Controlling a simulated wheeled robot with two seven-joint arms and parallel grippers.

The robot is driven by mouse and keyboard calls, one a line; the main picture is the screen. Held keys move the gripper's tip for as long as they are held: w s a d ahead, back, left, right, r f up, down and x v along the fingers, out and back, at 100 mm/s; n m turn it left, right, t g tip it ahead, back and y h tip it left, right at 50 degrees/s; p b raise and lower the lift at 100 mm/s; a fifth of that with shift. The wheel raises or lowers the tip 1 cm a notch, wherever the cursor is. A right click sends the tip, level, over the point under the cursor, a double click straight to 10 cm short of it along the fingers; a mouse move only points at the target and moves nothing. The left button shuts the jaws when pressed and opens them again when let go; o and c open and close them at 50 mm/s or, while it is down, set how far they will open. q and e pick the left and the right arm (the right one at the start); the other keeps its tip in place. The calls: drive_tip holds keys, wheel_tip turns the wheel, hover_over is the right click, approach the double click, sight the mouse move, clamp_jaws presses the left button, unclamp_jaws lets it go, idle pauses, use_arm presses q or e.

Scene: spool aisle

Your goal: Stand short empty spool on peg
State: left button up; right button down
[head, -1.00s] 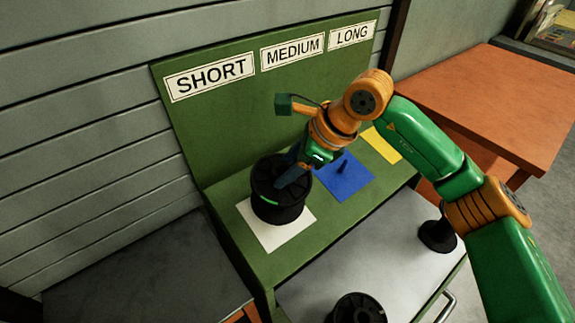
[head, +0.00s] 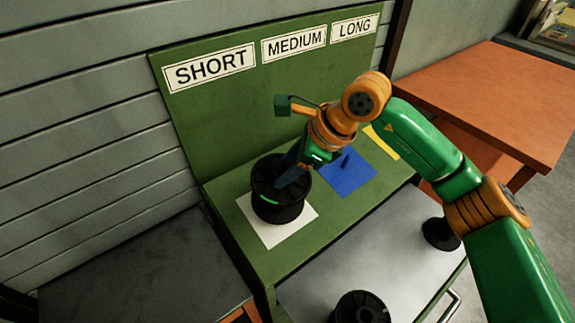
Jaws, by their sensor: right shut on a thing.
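A black spool (head: 279,205) with a green stripe stands upright over the white square (head: 266,232) below the SHORT sign (head: 210,68). My right gripper (head: 284,181) is shut on the spool from above, its dark fingers at the spool's top. Any peg under the spool is hidden, and I cannot tell whether the spool rests fully on the square. My left gripper is not in view.
A blue square (head: 350,176) with a dark peg (head: 345,160) and a yellow square (head: 382,141) lie to the right. Two black spools (head: 360,308) (head: 440,234) stand on the grey surface (head: 340,262) in front. An orange table (head: 490,100) is at right.

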drive_tip(key=shift+w+a+f+b, duration=0.1)
drive_tip(key=shift+w+f+b, duration=0.05)
drive_tip(key=shift+f+b, duration=0.8)
drive_tip(key=shift+w+a+f+b, duration=0.15)
drive_tip(key=shift+f+b, duration=0.6)
drive_tip(key=shift+f, duration=0.4)
drive_tip(key=shift+c, duration=0.7)
unclamp_jaws()
drive_tip(key=b+v, duration=0.1)
drive_tip(key=v, duration=0.5)
drive_tip(key=shift+d+r+b, duration=0.2)
drive_tip(key=shift+b, duration=0.1)
drive_tip(key=shift+s+d+r, duration=0.15)
drive_tip(key=shift+r, duration=0.2)
